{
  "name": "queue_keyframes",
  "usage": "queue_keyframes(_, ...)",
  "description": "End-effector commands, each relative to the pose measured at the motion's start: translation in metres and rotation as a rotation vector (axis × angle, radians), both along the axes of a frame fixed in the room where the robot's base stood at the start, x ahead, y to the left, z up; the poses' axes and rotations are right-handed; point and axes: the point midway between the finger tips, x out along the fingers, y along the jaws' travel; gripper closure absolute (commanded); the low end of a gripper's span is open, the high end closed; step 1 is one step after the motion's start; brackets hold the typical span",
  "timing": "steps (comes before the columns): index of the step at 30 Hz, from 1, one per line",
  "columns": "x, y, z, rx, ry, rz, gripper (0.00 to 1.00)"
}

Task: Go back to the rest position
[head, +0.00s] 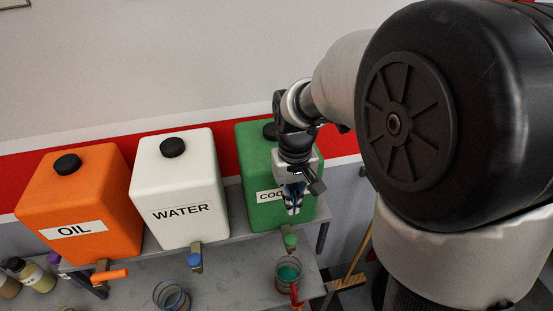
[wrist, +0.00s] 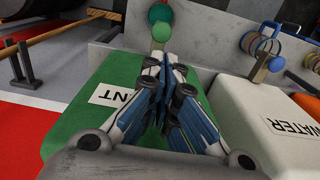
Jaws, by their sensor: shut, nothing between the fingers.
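My gripper (head: 293,205) is shut and empty, in front of the green coolant container (head: 257,157) in the head view. It covers part of that container's label. In the wrist view my gripper (wrist: 160,72) points over the green container (wrist: 88,130) toward its green tap knob (wrist: 161,31). I cannot tell whether the fingers touch the container. The green tap knob also shows in the head view (head: 290,241), below the fingertips. My arm reaches in from the right of the head view.
A white water container (head: 178,190) and an orange oil container (head: 82,205) stand left on the grey shelf. A glass with green liquid (head: 288,275) stands below the green tap, and an empty-looking glass (head: 171,296) below the blue one. A broom (head: 347,281) is at right.

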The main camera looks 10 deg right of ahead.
Motion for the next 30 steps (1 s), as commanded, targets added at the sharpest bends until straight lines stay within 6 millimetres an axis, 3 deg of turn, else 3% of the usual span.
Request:
queue_keyframes(5,-0.001,0.000,-0.001,0.000,-0.004,0.000,1.00)
queue_keyframes(10,-0.020,0.000,-0.008,0.000,-0.060,0.000,1.00)
queue_keyframes(17,-0.080,0.000,-0.036,-0.001,-0.201,-0.001,1.00)
queue_keyframes(24,-0.142,0.000,-0.084,-0.002,-0.337,-0.002,1.00)
queue_keyframes(30,-0.168,0.000,-0.109,-0.002,-0.398,-0.002,1.00)
